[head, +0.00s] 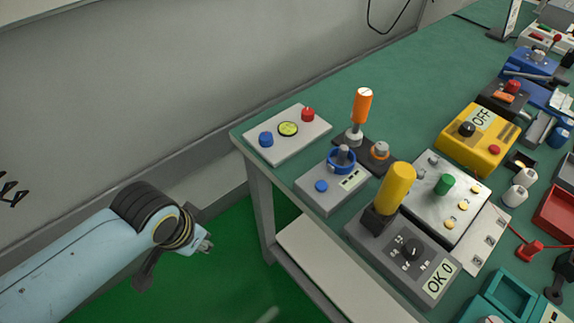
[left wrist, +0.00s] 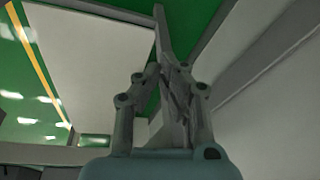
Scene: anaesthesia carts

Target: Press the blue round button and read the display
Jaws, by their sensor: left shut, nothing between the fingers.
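A small blue round button (head: 321,186) sits on a grey box with a blue ring-shaped knob (head: 342,160) and a small display (head: 352,179). The display's characters are too small to read. A second blue round button (head: 266,139) is on a pale panel (head: 290,152) near the table's corner, with a yellow-green round part and a red button. My left gripper (head: 207,246) is shut and empty, off the table's left edge and well apart from both blue buttons. It also shows in the left wrist view (left wrist: 174,80). My right gripper is not in view.
The green table (head: 330,98) has a pale lower shelf (head: 325,268). A grey box shows "OK 0" on its label (head: 440,278); a yellow box (head: 475,148) shows "OFF". An orange-handled lever (head: 361,105) and yellow handle (head: 397,185) stand up. A wall runs behind.

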